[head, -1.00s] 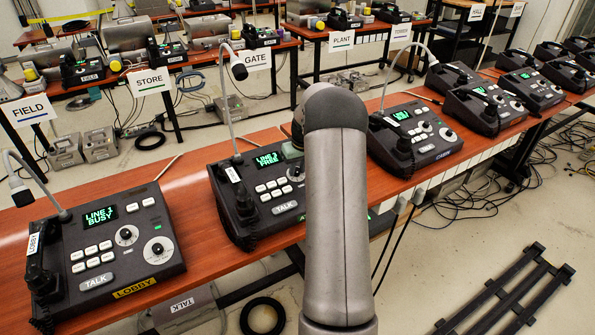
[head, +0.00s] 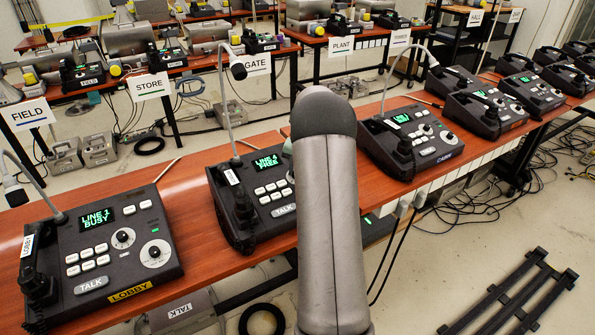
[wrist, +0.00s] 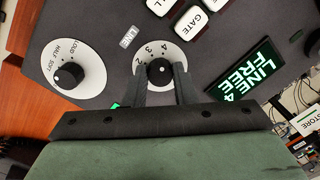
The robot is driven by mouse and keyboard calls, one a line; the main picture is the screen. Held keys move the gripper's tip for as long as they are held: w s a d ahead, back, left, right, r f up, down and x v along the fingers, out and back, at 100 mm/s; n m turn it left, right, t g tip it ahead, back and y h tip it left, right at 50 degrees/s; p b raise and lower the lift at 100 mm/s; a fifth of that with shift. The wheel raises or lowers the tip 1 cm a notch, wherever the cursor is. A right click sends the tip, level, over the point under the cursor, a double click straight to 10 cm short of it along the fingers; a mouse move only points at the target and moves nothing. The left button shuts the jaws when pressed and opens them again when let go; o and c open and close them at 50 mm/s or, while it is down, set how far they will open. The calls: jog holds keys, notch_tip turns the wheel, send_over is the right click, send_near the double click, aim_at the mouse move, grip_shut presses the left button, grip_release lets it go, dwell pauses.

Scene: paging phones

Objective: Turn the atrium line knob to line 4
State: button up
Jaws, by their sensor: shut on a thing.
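The line knob (wrist: 158,73) is a black round knob on a white dial marked with line numbers, where 2, 3 and 4 are readable. My gripper (wrist: 161,80) is shut on this knob, one finger on each side. The console's green display (wrist: 246,72) reads LINE 4 FREE; it also shows in the head view (head: 269,163). In the head view this dark console (head: 243,196) stands in the middle of the near table. My arm covers its right part and its front name, so I cannot read whether it says atrium. My gripper is hidden there.
A volume knob (wrist: 68,75) marked LOUD, HALF, SOFT sits beside the line dial. The LOBBY console (head: 100,248) stands to the left, showing LINE 1 BUSY. Another console (head: 410,140) stands to the right. A gooseneck microphone (head: 232,105) rises behind the middle console.

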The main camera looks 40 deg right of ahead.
dwell(0.3)
jog(key=o, duration=1)
jog(key=v, duration=1.7)
jog(key=shift+r+b, duration=0.25)
jog(key=shift+b, duration=0.15)
